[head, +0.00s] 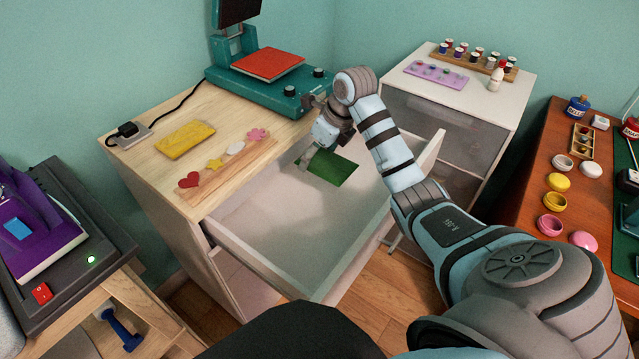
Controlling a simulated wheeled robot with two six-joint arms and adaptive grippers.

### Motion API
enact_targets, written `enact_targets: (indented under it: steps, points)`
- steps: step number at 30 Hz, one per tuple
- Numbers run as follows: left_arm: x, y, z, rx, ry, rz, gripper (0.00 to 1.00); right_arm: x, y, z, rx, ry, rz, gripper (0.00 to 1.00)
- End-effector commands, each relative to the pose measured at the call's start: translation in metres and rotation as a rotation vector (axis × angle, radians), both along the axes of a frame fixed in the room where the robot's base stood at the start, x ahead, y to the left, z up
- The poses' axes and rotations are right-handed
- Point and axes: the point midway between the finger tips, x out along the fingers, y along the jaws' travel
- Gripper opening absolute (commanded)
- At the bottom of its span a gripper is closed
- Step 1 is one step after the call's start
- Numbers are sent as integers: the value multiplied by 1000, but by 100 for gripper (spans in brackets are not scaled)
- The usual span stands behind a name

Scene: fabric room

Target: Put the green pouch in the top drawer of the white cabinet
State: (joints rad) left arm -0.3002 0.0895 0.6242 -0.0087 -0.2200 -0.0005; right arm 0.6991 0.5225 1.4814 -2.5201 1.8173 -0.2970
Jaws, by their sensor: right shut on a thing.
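The green pouch (332,168) is a flat dark green piece over the far part of the open drawer. My right gripper (307,160) is shut on its left edge. The top drawer (285,225) of the wood-topped white cabinet (187,228) is pulled out, and its pale inside looks otherwise empty. I cannot tell whether the pouch touches the drawer floor. My right arm reaches in from the lower right and hides part of the drawer's far right side. My left gripper is not in view.
On the cabinet top are a teal heat press (285,95), a yellow pouch (185,139) and a wooden strip (215,177) with shaped pieces. A second white cabinet (460,100) stands behind my arm. A purple press (35,230) is left, a paint table (560,150) right.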

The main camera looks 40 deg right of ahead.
Motion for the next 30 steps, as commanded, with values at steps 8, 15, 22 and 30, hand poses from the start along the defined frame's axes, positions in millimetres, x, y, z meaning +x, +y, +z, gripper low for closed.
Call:
enact_targets:
  steps: [8, 15, 22, 30]
  points:
    - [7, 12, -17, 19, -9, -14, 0, 0, 0, -57, 0, 0, 0, 44]
    - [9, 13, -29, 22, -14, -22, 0, 0, 0, -98, 0, -1, 1, 44]
    - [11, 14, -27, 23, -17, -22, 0, 0, 0, -96, -1, -2, 1, 44]
    - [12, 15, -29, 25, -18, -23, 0, 0, 0, -100, 0, -1, 1, 90]
